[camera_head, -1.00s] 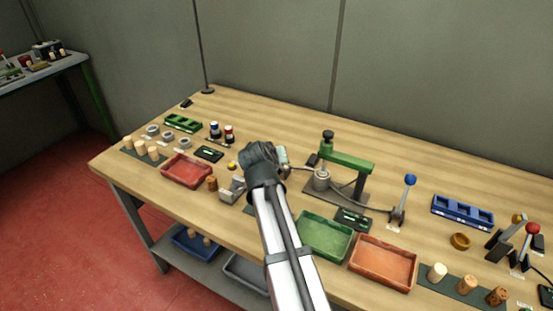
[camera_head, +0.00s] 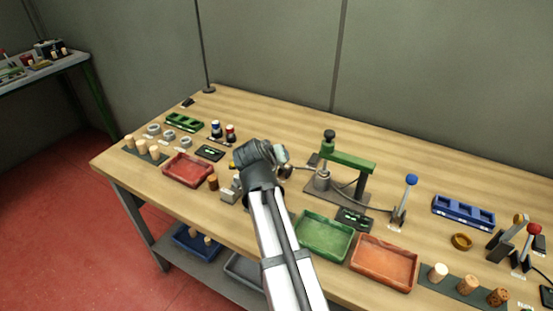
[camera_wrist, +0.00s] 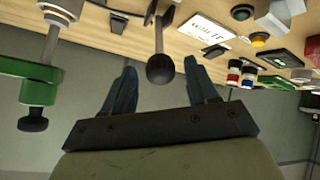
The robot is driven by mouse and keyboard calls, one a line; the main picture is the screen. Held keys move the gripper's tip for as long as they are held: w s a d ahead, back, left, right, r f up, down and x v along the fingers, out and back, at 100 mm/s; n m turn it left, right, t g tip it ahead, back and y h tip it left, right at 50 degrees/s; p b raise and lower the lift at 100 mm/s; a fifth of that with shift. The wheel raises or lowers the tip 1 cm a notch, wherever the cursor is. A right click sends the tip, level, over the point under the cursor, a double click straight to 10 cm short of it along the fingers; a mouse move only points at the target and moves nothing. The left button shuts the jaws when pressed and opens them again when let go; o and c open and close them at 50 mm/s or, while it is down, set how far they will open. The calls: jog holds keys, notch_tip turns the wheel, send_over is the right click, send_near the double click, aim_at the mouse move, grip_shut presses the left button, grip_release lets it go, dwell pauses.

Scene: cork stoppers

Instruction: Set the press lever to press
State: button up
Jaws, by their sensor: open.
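The press (camera_head: 350,160), with a green arm and black top knob, stands mid-table. It shows upside down at the left of the wrist view (camera_wrist: 35,85). A lever with a blue ball knob (camera_head: 411,180) stands upright to its right, with a cable running toward the press. My gripper (camera_wrist: 160,66) is open left of the press. A lever with a dark ball knob (camera_wrist: 160,70) lies between its spread fingers in the wrist view; contact cannot be told. A white label plate (camera_wrist: 203,28) is beside that lever, its text unclear. My arm hides most of this area in the head view.
A green tray (camera_head: 325,254) and an orange tray (camera_head: 414,276) lie in front of the press. A red tray (camera_head: 187,182) and stamps (camera_head: 223,130) are at left. A red-knobbed lever (camera_head: 533,230) is at far right. The table behind the press is clear.

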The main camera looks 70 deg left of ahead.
jog(key=v, duration=1)
jog(key=shift+w+f, duration=0.1)
jog(key=shift+w, duration=0.05)
